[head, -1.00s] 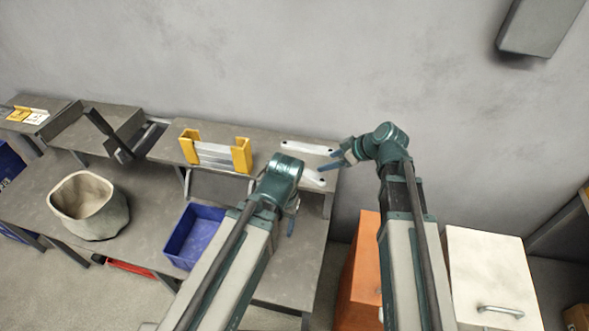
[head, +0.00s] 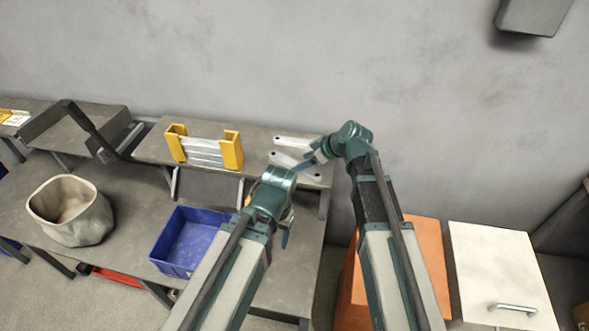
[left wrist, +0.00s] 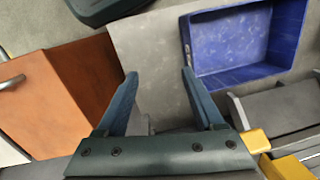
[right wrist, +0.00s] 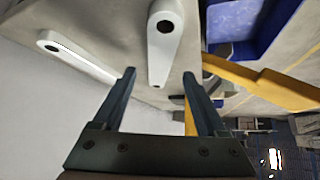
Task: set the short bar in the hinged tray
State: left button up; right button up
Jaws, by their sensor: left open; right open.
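Two pale bars with dark end holes lie on the raised shelf: a far bar (head: 293,142) and a near bar (head: 285,160). I cannot tell surely which is shorter. My right gripper (head: 307,164) is open over the near bar's right part. In the right wrist view, the near bar (right wrist: 161,52) shows between and beyond the open fingers (right wrist: 163,77), and the far bar (right wrist: 80,57) is to the left. My left gripper (head: 286,236) is open and empty above the lower bench; its fingers (left wrist: 158,76) point at bare surface. A dark frame with a raised flap (head: 84,127), possibly the hinged tray, stands at left.
A yellow holder (head: 232,150) with silver strips stands left of the bars. A blue bin (head: 190,245) and a cloth bag (head: 85,225) sit on the lower bench. An orange cabinet (head: 425,240) and a white cabinet (head: 490,260) are at right.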

jog(key=b+x, duration=0.1)
jog(key=x, duration=0.2)
jog(key=shift+r, duration=0.1)
grip_shut()
